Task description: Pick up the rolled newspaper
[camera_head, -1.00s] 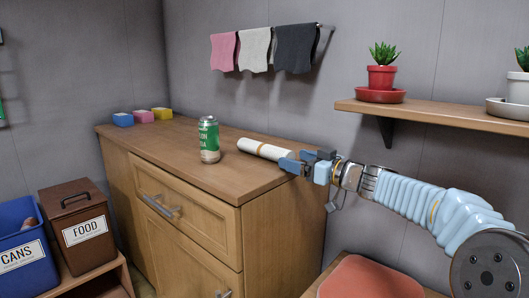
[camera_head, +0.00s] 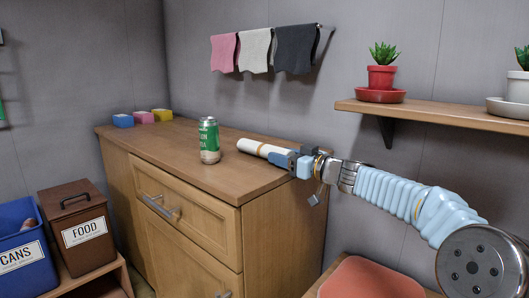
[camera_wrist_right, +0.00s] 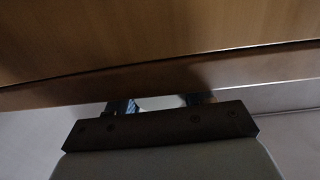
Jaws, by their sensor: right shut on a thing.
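The rolled newspaper (camera_head: 256,148) is a white roll with a brown band. It lies on the wooden cabinet top near its back right edge, by the wall. My right gripper (camera_head: 283,158) is shut on its right end, with blue fingers around it. In the right wrist view a pale bit of the newspaper (camera_wrist_right: 160,103) shows between the fingers, below the cabinet's wooden surface; most of it is hidden there. My left gripper is not in view.
A green can (camera_head: 209,140) stands left of the newspaper. Several coloured sponges (camera_head: 143,117) sit at the far left of the cabinet top (camera_head: 170,145). A shelf (camera_head: 440,112) with potted plants juts out at right. Cloths (camera_head: 256,49) hang from a rail above.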

